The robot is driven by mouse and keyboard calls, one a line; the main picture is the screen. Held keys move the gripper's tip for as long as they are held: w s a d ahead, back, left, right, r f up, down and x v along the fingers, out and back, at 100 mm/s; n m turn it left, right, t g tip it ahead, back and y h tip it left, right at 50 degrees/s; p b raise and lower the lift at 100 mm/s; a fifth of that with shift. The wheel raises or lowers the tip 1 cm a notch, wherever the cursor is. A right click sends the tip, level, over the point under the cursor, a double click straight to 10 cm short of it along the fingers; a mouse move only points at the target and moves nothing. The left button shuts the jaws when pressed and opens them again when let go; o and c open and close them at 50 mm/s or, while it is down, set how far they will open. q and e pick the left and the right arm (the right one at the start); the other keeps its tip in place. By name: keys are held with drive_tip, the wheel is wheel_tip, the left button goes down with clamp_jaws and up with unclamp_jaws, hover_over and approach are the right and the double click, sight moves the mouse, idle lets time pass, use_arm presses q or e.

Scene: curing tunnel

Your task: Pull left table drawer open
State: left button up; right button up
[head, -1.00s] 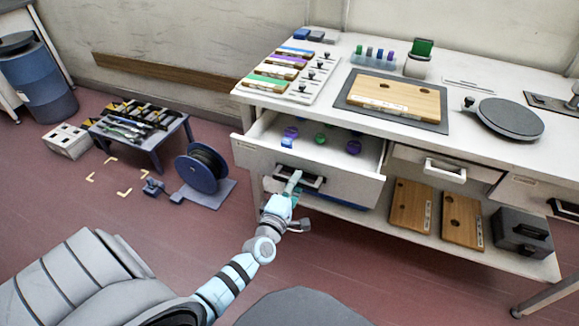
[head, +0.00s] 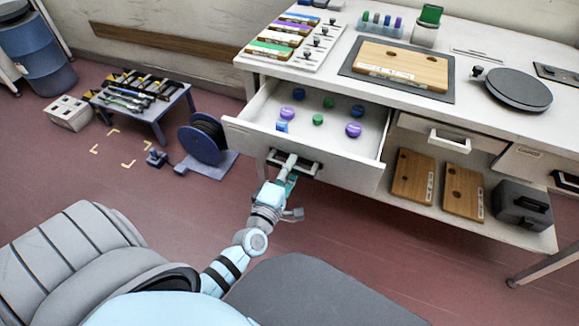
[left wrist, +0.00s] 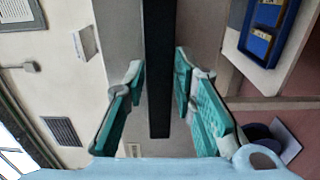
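The left table drawer (head: 345,174) stands pulled well out of the white workbench, with its inside showing. Several small blue, purple and green round pieces lie in it. Its dark handle (head: 308,168) is on the drawer front. My left gripper (head: 287,168) is at this handle, reaching it from the front. My right gripper is not in view.
A closed middle drawer (head: 445,140) is to the right, above a shelf with wooden boards (head: 412,176) and a dark box (head: 523,207). A cable reel (head: 205,140) and a low tool table (head: 145,105) stand at left. Floor before the drawer is clear.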

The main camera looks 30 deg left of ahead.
use_arm(q)
drive_tip(key=shift+o, duration=0.6)
drive_tip(key=s+d, duration=0.2)
drive_tip(key=s, duration=0.9)
drive_tip(key=shift+s, duration=0.4)
